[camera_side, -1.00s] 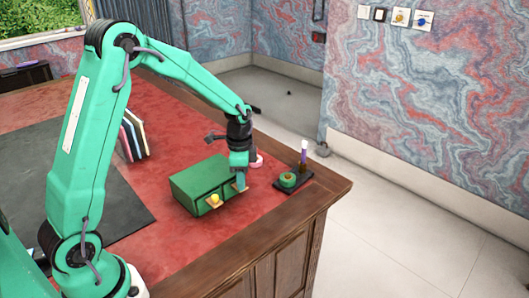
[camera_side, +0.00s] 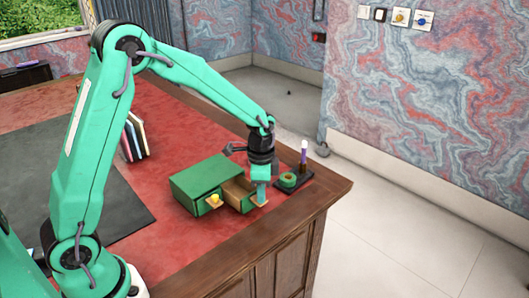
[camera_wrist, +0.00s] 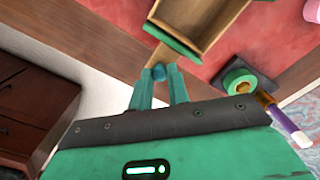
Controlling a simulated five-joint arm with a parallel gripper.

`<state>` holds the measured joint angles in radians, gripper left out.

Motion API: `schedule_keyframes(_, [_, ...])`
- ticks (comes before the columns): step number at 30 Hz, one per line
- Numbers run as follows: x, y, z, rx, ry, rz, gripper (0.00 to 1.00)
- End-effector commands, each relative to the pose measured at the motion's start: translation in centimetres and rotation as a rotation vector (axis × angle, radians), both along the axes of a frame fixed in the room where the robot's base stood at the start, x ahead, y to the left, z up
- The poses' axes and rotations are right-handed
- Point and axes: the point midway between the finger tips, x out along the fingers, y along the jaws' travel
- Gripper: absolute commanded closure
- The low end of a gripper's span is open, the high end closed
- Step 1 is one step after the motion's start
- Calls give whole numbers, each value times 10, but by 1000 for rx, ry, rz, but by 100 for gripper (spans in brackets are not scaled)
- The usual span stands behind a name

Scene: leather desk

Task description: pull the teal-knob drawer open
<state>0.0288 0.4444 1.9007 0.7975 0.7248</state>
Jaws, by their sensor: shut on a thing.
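A small green cabinet (camera_side: 197,180) stands on the red leather desk top. Its right drawer (camera_side: 236,190) is pulled out, with the bare wooden inside showing; in the wrist view the drawer (camera_wrist: 207,18) looks empty where it can be seen. The teal knob (camera_wrist: 159,72) sits on the drawer's front, between my fingertips. My gripper (camera_side: 261,199) is shut on this knob, in front of the drawer; the fingers also show in the wrist view (camera_wrist: 160,80). The knob is hidden behind my fingers in the side view. A yellow knob (camera_side: 214,198) marks the closed left drawer.
A pink object (camera_wrist: 312,10) lies at the wrist view's corner. The wooden desk edge (camera_side: 313,212) is near my gripper. Books (camera_side: 135,136) stand behind.

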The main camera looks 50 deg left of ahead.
Motion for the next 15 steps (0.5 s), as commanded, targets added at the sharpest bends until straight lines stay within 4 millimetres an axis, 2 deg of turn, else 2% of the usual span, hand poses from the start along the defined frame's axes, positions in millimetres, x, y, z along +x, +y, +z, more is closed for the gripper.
schedule_keyframes(9, [1, -3, 0, 0, -3, 1, 100])
schedule_keyframes(10, [1, -3, 0, 0, -3, 1, 81])
schedule_keyframes(12, [1, -2, 0, 0, -3, 1, 67])
schedule_keyframes(13, [1, -2, 0, 0, -3, 1, 61])
schedule_keyframes(15, [1, -2, 0, -1, -2, 1, 61])
